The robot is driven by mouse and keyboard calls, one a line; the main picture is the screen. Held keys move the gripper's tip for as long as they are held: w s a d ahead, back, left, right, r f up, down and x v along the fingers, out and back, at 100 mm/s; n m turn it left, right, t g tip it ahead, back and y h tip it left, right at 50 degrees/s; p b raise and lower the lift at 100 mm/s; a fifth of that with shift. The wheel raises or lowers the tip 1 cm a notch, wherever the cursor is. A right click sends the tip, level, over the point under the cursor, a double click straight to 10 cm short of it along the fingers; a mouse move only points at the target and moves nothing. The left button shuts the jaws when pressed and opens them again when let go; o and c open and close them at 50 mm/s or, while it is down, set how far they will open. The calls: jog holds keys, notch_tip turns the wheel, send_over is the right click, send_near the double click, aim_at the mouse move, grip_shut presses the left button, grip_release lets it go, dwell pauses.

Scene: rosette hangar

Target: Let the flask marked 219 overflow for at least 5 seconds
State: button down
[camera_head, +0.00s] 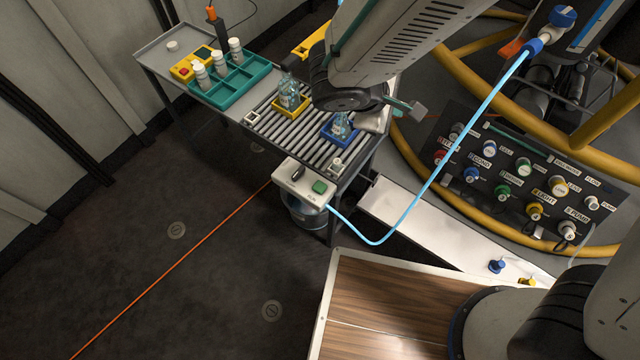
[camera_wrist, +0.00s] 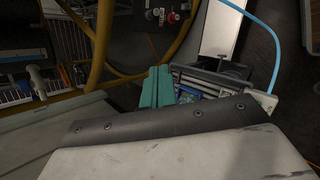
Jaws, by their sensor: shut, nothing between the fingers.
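Two clear flasks stand on the roller top of a grey cart. One flask (camera_head: 289,92) sits in a yellow holder (camera_head: 291,110); the other flask (camera_head: 341,124) sits in a blue holder (camera_head: 330,136). I cannot read the number 219 on either, and no overflow is visible. My gripper (camera_head: 414,109), with teal fingers, is shut and empty beyond the right side of the cart, to the right of the blue-holder flask. My wrist hangs over the rollers and hides part of them. The teal fingers (camera_wrist: 157,84) also show in the wrist view.
A white control box (camera_head: 300,184) with a green button (camera_head: 319,187) is on the cart's near end, above a bucket (camera_head: 303,212). A light-blue hose (camera_head: 428,186) loops rightward. Several bottles occupy a teal rack (camera_head: 235,84). A knob panel (camera_head: 520,180) stands right, with yellow tubes around it.

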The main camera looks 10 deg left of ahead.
jog(key=s+a+f+n+t+y, duration=0.1)
jog(key=s+a+f+n+t, duration=0.2)
jog(key=a+f, duration=0.5)
jog(key=n+y, duration=0.2)
jog(key=n, duration=0.3)
send_over(322, 182)
jog(key=s, duration=0.3)
notch_tip(322, 182, down, 6)
jog(key=shift+w+a+r+g, duration=0.1)
jog(key=shift+w+a+g, duration=0.15)
jog(key=shift+a+g, duration=0.15)
jog(key=shift+f, duration=4.4)
jog(key=shift+f, duration=0.4)
jog(key=shift+f, duration=0.45)
